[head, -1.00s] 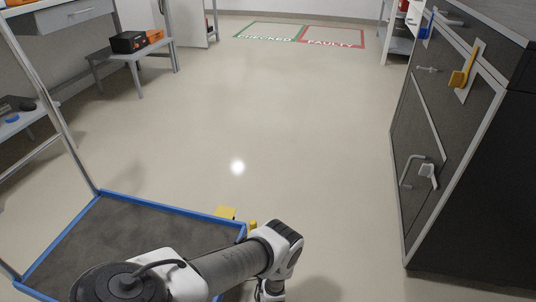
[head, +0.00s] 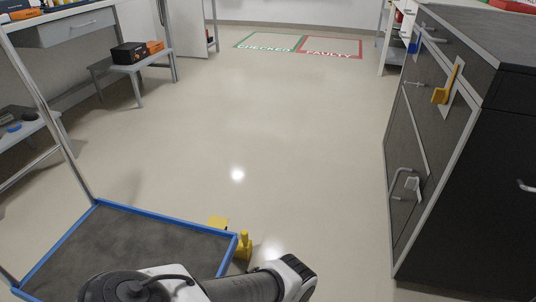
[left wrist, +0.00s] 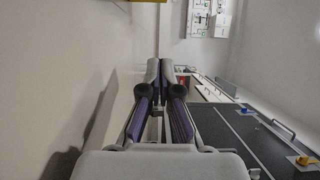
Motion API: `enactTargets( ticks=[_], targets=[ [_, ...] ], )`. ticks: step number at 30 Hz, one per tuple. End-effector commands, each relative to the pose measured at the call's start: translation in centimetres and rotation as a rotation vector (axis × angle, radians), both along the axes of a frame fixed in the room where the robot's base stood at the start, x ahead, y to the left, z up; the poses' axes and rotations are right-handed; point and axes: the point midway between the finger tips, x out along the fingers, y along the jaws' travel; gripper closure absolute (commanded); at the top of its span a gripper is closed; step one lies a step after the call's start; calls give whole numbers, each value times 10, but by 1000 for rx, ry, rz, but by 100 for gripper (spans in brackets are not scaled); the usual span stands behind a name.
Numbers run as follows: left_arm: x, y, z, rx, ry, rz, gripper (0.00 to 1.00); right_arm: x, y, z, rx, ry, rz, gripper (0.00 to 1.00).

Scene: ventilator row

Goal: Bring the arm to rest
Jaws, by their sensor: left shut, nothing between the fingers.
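My left arm (head: 245,288) shows at the bottom edge of the head view, in front of the blue-rimmed tray. Its gripper is below that picture. In the left wrist view my left gripper (left wrist: 167,66) points away from the camera, its two fingers together with nothing between them. No object is in contact with the fingertips there. My right gripper is in neither view.
A blue-rimmed cart tray (head: 150,224) is at lower left, with a yellow part (head: 244,245) by its corner. A dark cabinet (head: 465,190) with a yellow handle (head: 446,88) stands at right. Low benches (head: 134,68) line the left. The floor (head: 270,125) between is clear.

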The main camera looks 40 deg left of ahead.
Motion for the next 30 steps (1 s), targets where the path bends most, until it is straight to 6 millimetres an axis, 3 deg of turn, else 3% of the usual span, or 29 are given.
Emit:
enactTargets(
  ticks=[9, 13, 17, 24, 27, 29, 30],
  targets=[
    [-3, -5, 0, 0, -1, 0, 100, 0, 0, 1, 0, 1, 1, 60],
    [11, -4, 14, 0, -28, 0, 100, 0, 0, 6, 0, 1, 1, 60],
    [54, -1, 59, 3, -108, 5, 100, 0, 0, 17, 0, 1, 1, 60],
    [130, 3, 191, -57, -124, -82, 100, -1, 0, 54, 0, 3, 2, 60],
    [137, -8, 222, -249, -57, -178, 100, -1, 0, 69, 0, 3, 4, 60],
    [126, -21, 232, -417, -2, -219, 100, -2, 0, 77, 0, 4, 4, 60],
    [111, -33, 236, -550, 48, -233, 100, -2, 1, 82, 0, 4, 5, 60]
  ],
)
